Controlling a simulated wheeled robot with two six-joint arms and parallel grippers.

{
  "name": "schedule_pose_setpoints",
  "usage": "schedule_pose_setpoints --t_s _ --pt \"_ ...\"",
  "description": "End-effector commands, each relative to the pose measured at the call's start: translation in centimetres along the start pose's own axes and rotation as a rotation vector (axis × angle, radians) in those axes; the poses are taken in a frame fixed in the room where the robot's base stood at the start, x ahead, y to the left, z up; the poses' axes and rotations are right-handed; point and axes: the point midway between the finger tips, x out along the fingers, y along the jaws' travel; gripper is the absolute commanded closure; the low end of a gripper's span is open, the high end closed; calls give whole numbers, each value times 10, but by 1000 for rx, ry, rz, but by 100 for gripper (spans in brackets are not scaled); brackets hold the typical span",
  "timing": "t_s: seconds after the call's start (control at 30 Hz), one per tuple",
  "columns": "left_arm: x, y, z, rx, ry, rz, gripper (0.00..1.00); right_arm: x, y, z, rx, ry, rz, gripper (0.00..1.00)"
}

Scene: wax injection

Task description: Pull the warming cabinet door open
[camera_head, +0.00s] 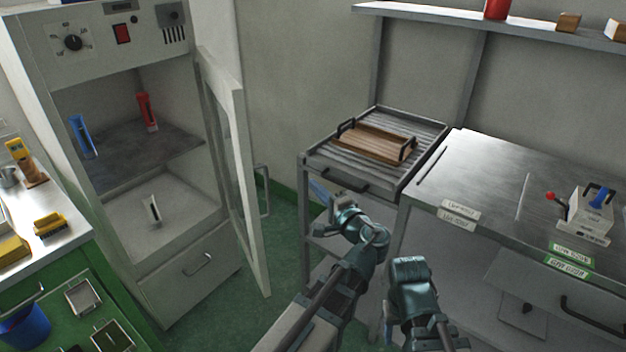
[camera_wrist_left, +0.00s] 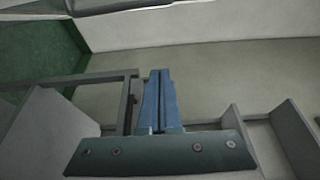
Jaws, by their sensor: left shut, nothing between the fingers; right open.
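The warming cabinet (camera_head: 180,255) stands at the left, and its glazed door (camera_head: 230,150) is swung wide open on the right-hand side. The door's bar handle (camera_head: 264,190) faces right. My left gripper (camera_head: 320,190) is right of the handle and apart from it, beside the cart under the tray. Its blue fingers are shut together and empty, as the left wrist view (camera_wrist_left: 157,100) shows. Inside the cabinet are a blue tool (camera_head: 82,137), a red tool (camera_head: 147,112) and a pale tool (camera_head: 153,210). My right arm shows at lower centre, with its fingers out of sight.
A wooden mould with black handles lies on a ribbed tray (camera_head: 425,140) on the cart. A metal bench (camera_head: 485,185) with a small press (camera_head: 590,215) stands at the right. A green-fronted bench (camera_head: 60,262) is at the left. Green floor (camera_head: 215,310) is free before the cabinet.

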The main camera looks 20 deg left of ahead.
Motion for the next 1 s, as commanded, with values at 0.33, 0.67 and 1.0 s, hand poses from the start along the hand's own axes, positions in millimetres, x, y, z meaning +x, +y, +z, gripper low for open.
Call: schedule_pose_setpoints --t_s 0.33,0.67,1.0 --pt "-9 5 5 -10 -8 23 100 0 0 0 0 0 0 50" --pt "-54 114 42 -175 -164 532 100 0 0 0 0 0 0 50" --pt "-120 177 54 -237 -261 915 100 0 0 0 0 0 0 50"
